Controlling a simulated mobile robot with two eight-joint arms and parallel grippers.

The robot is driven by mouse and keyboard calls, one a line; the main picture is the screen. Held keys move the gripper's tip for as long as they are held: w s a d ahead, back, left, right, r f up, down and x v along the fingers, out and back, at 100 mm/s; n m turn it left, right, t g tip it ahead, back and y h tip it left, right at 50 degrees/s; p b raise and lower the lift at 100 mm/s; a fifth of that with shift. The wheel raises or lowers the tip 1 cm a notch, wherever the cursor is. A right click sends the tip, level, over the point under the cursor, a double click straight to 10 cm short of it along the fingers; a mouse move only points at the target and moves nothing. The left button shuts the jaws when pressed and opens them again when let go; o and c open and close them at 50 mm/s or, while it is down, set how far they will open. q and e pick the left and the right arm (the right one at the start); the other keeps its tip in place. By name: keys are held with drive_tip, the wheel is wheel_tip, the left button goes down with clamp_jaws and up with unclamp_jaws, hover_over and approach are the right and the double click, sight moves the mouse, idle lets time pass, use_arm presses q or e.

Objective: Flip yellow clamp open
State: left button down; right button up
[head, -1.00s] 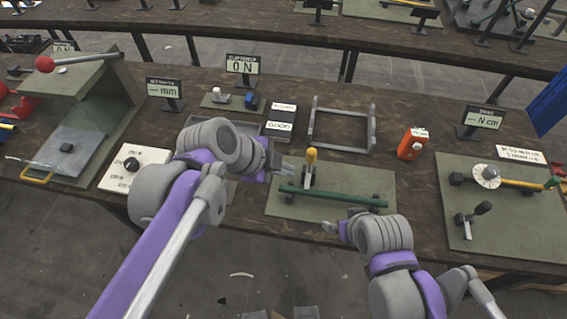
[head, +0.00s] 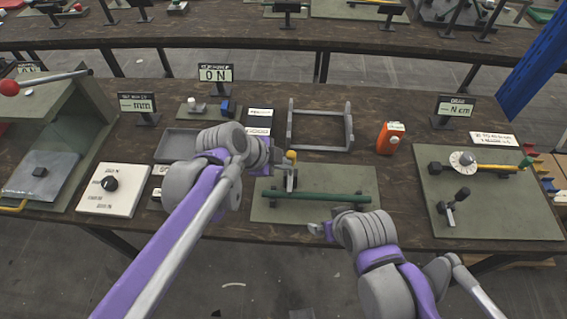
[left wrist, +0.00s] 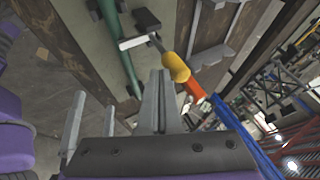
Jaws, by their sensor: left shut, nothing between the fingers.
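The yellow clamp (head: 291,156) has a yellow grip on a metal lever and stands roughly upright on a green plate (head: 345,179). A dark green bar (head: 317,195) lies across the plate just in front of it. My left gripper (head: 280,158) is shut and empty, close to the left side of the yellow grip. In the left wrist view, the yellow grip (left wrist: 177,67) is just beyond the closed fingertips (left wrist: 160,74); I cannot tell if they touch. My right gripper (head: 319,229) hangs near the plate's front edge; its jaw state is unclear.
An orange device (head: 390,138) and a grey frame (head: 320,144) stand behind the plate. A white panel with a black knob (head: 112,190) is at left. Another green plate (head: 490,220) with a dial and lever is at right. Bare tabletop lies between the two plates.

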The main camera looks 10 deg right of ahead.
use_arm(q)
drive_tip(key=shift+w, duration=0.1)
drive_tip(key=shift+w+d+r+n+g+y+p, duration=0.15)
drive_tip(key=shift+w+d+g+y, duration=0.05)
drive_tip(key=shift+w+g, duration=0.35)
drive_tip(key=shift+w+d+r+n+g+y+p, duration=0.2)
drive_tip(key=shift+w+g, duration=0.25)
drive_tip(key=shift+w, duration=0.15)
drive_tip(key=w+d+f+g, duration=0.1)
drive_tip(key=w+f+g, duration=0.1)
drive_tip(key=w, duration=0.2)
drive_tip(key=w+d+f+n+g+y, duration=0.1)
drive_tip(key=w+f+g, duration=0.1)
drive_tip(key=w, duration=0.3)
drive_tip(key=shift+w+d+f, duration=0.3)
drive_tip(key=shift+f, duration=0.1)
use_arm(e)
drive_tip(key=shift+w+d+r, duration=0.1)
drive_tip(key=shift+w+r, duration=0.25)
drive_tip(key=shift+w, duration=0.25)
drive_tip(key=shift+w+d+r, duration=0.1)
drive_tip(key=shift+w+r, duration=0.25)
drive_tip(key=shift+w, duration=0.25)
use_arm(q)
drive_tip(key=shift+f, duration=0.25)
